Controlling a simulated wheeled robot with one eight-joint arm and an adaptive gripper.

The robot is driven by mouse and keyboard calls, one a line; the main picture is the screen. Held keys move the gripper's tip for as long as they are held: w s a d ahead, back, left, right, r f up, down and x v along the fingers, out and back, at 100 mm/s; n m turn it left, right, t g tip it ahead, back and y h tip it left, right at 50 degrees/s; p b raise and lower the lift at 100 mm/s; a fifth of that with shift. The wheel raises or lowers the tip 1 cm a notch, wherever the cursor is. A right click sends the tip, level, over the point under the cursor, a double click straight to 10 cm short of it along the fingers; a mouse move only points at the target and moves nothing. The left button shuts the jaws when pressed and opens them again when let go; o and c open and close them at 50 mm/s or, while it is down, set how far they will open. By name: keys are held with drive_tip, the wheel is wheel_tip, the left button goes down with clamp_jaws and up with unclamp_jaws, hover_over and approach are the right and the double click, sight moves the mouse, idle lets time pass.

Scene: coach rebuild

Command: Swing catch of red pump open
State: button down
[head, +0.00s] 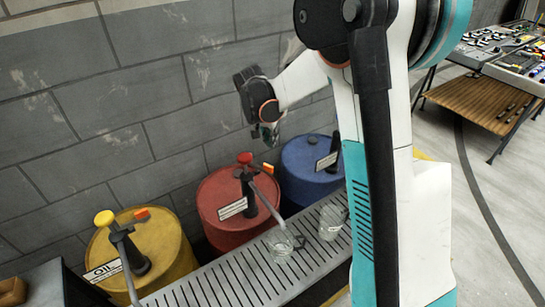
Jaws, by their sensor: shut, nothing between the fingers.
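The red pump (247,185) stands on the red drum (221,188). It has a red knob on top, a dark body, a white label and a grey spout running down to the right. A small orange-red piece (268,168) shows at the drum's upper right; I cannot tell whether it is the catch. My gripper (266,138) is shut and empty. In the picture it is just above and right of the red knob, with a visible gap. Its fingers are small and dark here, and its depth relative to the pump is unclear.
A yellow drum (168,254) with a yellow-knobbed pump stands left, a blue drum (298,172) right. A grated metal shelf (237,283) in front holds two clear vessels. A block wall (120,100) is close behind. My arm hides part of the blue drum's pump.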

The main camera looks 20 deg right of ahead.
drive_tip(key=w+d+f+m+b, duration=0.1)
drive_tip(key=d+f, duration=0.1)
drive_tip(key=f, duration=0.3)
drive_tip(key=w+d+f+m+b, duration=0.1)
drive_tip(key=w+d+f, duration=0.1)
drive_tip(key=f, duration=0.3)
drive_tip(key=s+a, duration=0.1)
drive_tip(key=s+a+r, duration=0.1)
drive_tip(key=a, duration=0.1)
drive_tip(key=shift+s+a, duration=0.2)
drive_tip(key=shift+s, duration=0.2)
drive_tip(key=shift+s+a+b, duration=0.1)
drive_tip(key=shift+b, duration=0.2)
drive_tip(key=shift+s+a, duration=0.45)
